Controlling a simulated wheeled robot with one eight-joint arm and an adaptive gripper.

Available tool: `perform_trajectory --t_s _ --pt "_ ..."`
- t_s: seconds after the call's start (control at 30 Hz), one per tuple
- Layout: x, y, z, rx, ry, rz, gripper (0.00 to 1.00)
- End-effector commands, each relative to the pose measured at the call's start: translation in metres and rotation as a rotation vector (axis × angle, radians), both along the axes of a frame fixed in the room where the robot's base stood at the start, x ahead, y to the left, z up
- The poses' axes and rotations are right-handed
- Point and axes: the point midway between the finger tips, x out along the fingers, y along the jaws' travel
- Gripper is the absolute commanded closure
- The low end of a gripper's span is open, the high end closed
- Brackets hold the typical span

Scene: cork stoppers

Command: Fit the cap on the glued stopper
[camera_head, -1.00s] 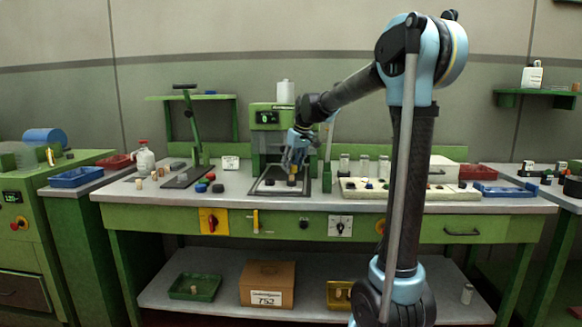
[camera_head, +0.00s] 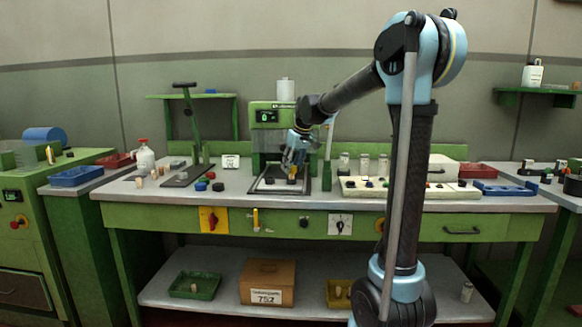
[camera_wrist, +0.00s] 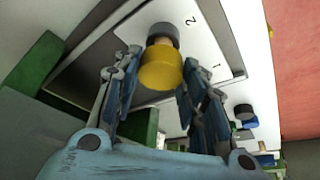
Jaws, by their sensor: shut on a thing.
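My gripper (camera_wrist: 160,78) points down over the tray in front of the green press, and in the head view (camera_head: 293,172) it shows small. In the wrist view its fingers stand on both sides of a yellow cap (camera_wrist: 160,70) and are shut on it. Beyond the cap, a narrow tan band of the cork stopper (camera_wrist: 163,42) shows, with a dark grey round piece (camera_wrist: 162,31) at its far end. The cap lies in line with the stopper and hides most of it. I cannot tell whether the cap is seated on it or just touching.
The green press (camera_head: 268,115) stands behind my gripper. A white plate marked 1 and 2 (camera_wrist: 205,45) lies beneath. A white rack (camera_head: 410,192) with dark and blue pieces is to the right. Loose blue and red caps (camera_head: 210,176) and a lever stand (camera_head: 190,130) are to the left.

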Motion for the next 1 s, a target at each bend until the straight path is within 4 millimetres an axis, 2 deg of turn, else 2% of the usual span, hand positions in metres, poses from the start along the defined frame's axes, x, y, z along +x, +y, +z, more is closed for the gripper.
perform_trajectory --t_s 1.0 --pt "0.0 0.0 -0.0064 0.0 0.0 0.0 0.72"
